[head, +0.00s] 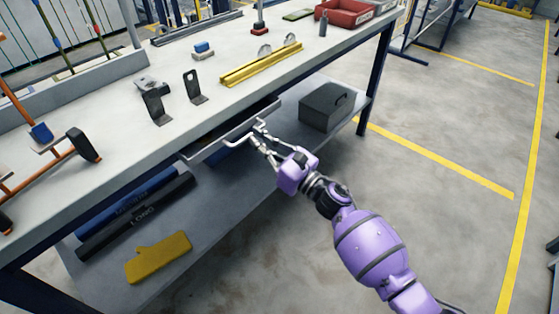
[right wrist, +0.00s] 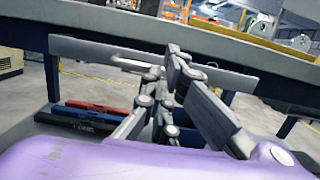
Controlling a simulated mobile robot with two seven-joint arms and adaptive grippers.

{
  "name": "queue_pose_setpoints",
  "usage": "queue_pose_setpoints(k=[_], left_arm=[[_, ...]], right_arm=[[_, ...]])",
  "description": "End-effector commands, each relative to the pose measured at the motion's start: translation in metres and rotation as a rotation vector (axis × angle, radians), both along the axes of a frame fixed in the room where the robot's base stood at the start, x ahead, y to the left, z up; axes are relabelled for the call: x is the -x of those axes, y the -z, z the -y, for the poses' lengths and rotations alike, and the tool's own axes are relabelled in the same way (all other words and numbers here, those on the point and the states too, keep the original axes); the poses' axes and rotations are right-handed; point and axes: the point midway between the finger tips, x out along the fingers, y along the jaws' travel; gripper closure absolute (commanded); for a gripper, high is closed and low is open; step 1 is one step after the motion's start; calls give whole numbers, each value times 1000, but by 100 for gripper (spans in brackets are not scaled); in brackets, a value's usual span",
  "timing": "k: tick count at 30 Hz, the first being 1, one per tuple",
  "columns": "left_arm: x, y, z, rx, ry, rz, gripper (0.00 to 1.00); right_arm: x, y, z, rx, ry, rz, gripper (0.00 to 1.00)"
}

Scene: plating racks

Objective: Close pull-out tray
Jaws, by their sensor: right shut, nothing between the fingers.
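The pull-out tray (head: 268,108) hangs under the tabletop, its grey front standing a little out past the table's edge. A pale bar handle (head: 234,141) runs along that front. In the right wrist view the tray front (right wrist: 88,46) spans the picture, with its handle (right wrist: 128,66) left of the fingers. My right gripper (head: 257,128) is shut and empty at the right part of the tray front, by the handle's end. Its fingers also show in the right wrist view (right wrist: 176,62), overlapping the front; I cannot tell whether they touch it. My left gripper is out of view.
The workbench top (head: 130,115) carries black brackets (head: 195,87), yellow rails (head: 262,65) and a red bin (head: 345,12). The lower shelf (head: 210,215) holds a dark grey box (head: 326,106), dark bars and a yellow piece (head: 158,257). The floor at right is clear.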

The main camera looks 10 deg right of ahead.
Motion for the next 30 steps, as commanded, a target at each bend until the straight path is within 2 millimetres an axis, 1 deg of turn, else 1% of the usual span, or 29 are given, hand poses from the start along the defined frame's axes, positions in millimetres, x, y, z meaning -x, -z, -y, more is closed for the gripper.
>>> queue_pose_setpoints(k=[1, 3, 6, 10, 17, 30], left_arm=[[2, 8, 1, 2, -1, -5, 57], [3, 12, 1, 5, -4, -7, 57], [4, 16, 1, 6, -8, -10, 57], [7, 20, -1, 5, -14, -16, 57], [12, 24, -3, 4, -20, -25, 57], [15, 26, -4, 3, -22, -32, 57]], right_arm=[[-8, 4, -7, 1, -1, -1, 100], [-18, 4, -15, -1, -1, 0, 100], [-29, 3, -23, 0, 0, 0, 100], [-39, 2, -31, 0, -1, -1, 100], [-45, 0, -35, 0, 0, 0, 100], [-46, -1, -34, -1, 2, 2, 100]])
